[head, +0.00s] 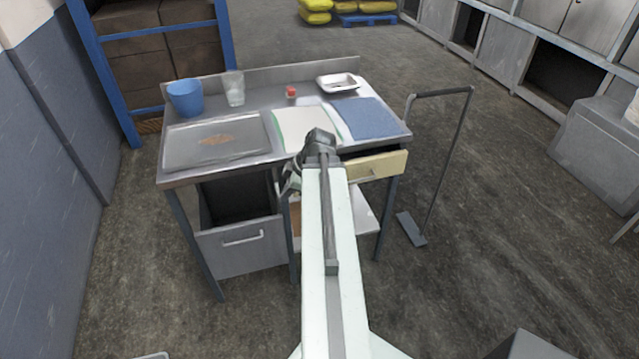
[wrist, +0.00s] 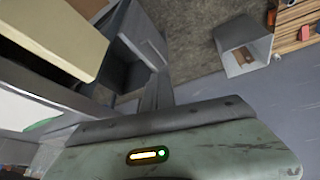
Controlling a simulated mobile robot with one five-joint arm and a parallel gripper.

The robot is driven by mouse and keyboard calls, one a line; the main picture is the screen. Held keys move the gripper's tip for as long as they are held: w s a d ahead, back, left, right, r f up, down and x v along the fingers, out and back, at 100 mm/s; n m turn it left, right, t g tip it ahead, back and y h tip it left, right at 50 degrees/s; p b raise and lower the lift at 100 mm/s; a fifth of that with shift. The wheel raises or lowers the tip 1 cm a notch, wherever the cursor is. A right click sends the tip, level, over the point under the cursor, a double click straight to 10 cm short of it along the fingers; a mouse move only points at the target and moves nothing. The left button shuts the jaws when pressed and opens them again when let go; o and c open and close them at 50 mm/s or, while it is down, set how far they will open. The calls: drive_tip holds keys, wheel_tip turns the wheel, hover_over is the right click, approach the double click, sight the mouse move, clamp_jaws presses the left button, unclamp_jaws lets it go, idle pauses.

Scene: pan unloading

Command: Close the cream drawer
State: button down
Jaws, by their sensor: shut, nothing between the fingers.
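The cream drawer (head: 375,167) is under the right side of the metal worktable. In the wrist view a large cream surface, which looks like this drawer (wrist: 48,38), fills the upper left. My gripper (head: 291,183) is shut and empty, left of the drawer by the table's front edge and partly hidden by my arm. I see no contact between it and the drawer.
A grey lower drawer (head: 242,246) stands pulled out at the table's left. On the worktable (head: 262,88) are a blue cup (head: 185,98), a glass (head: 233,89), a white tray (head: 338,83) and a blue cloth (head: 365,117). A long-handled tool (head: 410,229) stands right.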

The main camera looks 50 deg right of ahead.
drive_tip(key=s+d+r+n+t+h, duration=0.2)
drive_tip(key=s+d+n, duration=0.1)
drive_tip(key=s+d, duration=0.95)
drive_tip(key=w+d+f+b, duration=0.2)
drive_tip(key=w+f+b, duration=0.5)
drive_tip(key=w, duration=0.3)
drive_tip(key=shift+w+d+f+b, duration=0.2)
drive_tip(key=shift+f+b, duration=0.15)
drive_tip(key=shift+b, duration=0.15)
drive_tip(key=w+d, duration=0.2)
drive_tip(key=w, duration=0.1)
drive_tip(key=w+d, duration=0.1)
drive_tip(key=w, duration=0.1)
drive_tip(key=shift+d, duration=0.3)
drive_tip(key=shift+r, duration=0.1)
drive_tip(key=shift+a, duration=0.15)
